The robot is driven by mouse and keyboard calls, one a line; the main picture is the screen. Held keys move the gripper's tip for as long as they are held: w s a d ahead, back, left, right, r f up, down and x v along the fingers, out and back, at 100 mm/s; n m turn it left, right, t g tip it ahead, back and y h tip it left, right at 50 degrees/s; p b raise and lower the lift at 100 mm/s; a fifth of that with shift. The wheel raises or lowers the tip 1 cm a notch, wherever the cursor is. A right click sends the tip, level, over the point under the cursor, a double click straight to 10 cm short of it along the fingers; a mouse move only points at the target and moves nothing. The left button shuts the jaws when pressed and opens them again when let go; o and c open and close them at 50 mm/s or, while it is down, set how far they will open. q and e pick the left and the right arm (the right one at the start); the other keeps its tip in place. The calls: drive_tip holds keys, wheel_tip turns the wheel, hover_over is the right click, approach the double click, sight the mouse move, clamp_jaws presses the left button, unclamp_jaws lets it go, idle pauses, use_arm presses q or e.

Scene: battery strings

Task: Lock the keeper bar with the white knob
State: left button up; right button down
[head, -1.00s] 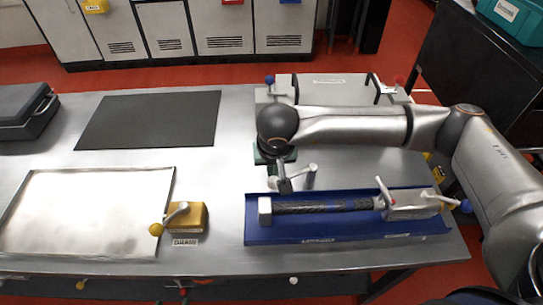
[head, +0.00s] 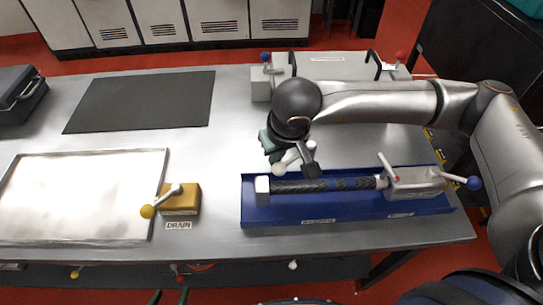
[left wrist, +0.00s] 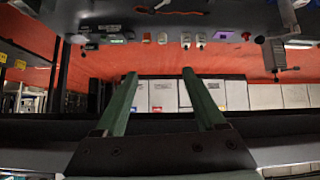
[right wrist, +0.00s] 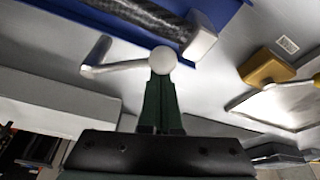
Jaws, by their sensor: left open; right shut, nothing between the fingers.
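The white knob (head: 278,169) sits on the left end of a pale crank-like handle (head: 298,153). In the right wrist view the knob (right wrist: 163,59) ends a bent metal rod (right wrist: 118,68). My right gripper (right wrist: 160,76) is shut, its green fingertips right at the knob with nothing between them; contact is unclear. In the head view the right gripper (head: 268,145) is partly hidden by its wrist.
A yellow drain valve (head: 183,199) and shallow metal pan (head: 80,241) are at the left. A dark mat (head: 140,102) lies behind; bare table lies between.

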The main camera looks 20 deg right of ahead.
drive_tip(key=shift+s+d+f+n+y+b, duration=0.2)
drive_tip(key=shift+s+n+b, duration=0.25)
drive_tip(key=shift+b, duration=0.15)
drive_tip(key=shift+s+d+f+n+y+b, duration=0.1)
drive_tip(key=shift+s+d+f+n+b, duration=0.1)
drive_tip(key=shift+s+n+b, duration=0.25)
drive_tip(key=n+b, duration=0.1)
drive_tip(key=s+d+n+b, duration=0.1)
drive_tip(key=b, duration=0.1)
drive_tip(key=shift+s+r+y, duration=0.1)
drive_tip(key=shift+s+y, duration=0.15)
drive_tip(key=shift+y, duration=0.05)
drive_tip(key=shift+s+d+n+b, duration=0.25)
drive_tip(key=shift+s+n+b, duration=0.15)
drive_tip(key=shift+n+b, duration=0.35)
drive_tip(key=shift+s+d+r, duration=0.1)
drive_tip(key=shift+s+d, duration=0.05)
drive_tip(key=shift+s+d+g+b, duration=0.15)
drive_tip(key=shift+g+b, duration=0.15)
drive_tip(key=shift+b, duration=0.2)
use_arm(q)
drive_tip(key=d+f, duration=0.4)
drive_tip(key=f, duration=0.1)
drive_tip(key=shift+w+f+m+h, duration=0.2)
drive_tip(key=shift+w+m+h, duration=0.1)
drive_tip(key=shift+h, duration=0.1)
use_arm(e)
drive_tip(key=shift+s+d, duration=0.1)
